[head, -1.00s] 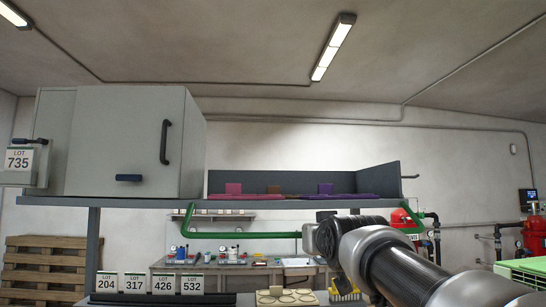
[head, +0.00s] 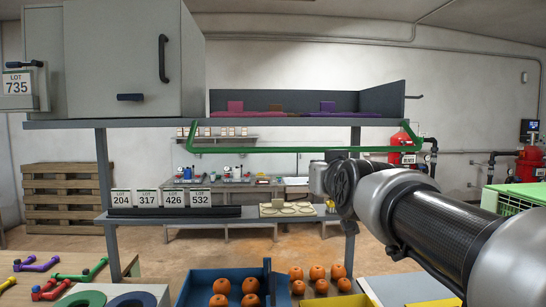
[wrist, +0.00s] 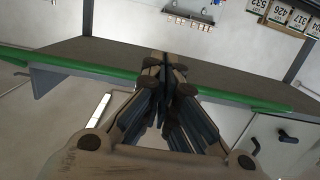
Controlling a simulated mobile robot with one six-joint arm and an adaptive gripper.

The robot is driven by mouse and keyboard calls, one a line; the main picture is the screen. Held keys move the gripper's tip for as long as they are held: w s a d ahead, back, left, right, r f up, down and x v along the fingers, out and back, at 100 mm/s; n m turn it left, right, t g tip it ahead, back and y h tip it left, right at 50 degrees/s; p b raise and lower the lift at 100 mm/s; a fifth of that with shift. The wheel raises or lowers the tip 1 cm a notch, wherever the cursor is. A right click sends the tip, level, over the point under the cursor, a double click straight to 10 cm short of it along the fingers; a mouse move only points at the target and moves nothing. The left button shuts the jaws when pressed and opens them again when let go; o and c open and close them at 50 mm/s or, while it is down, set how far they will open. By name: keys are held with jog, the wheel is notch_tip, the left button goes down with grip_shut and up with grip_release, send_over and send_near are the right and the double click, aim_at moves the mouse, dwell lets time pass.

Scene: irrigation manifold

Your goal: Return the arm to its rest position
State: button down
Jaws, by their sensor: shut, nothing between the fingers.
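My gripper (wrist: 165,62) shows in the wrist view with its fingers together and nothing between them. Behind the fingers in that view is the shelf (wrist: 110,52) with its green rail (wrist: 225,97). In the head view my arm reaches in from the lower right, in front of the shelf rack. The gripper's fingertips are hidden there behind the arm's own joints.
A grey cabinet (head: 135,60) and a shelf board (head: 160,123) with a green rail (head: 270,149) stand ahead. Lot cards (head: 147,198) stand on the lower shelf. Below are a blue crate (head: 192,291) of orange fruit, coloured handles (head: 37,264) and a green crate (head: 510,200) at right.

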jog(key=shift+s+f, duration=0.3)
jog(key=shift+f, duration=0.35)
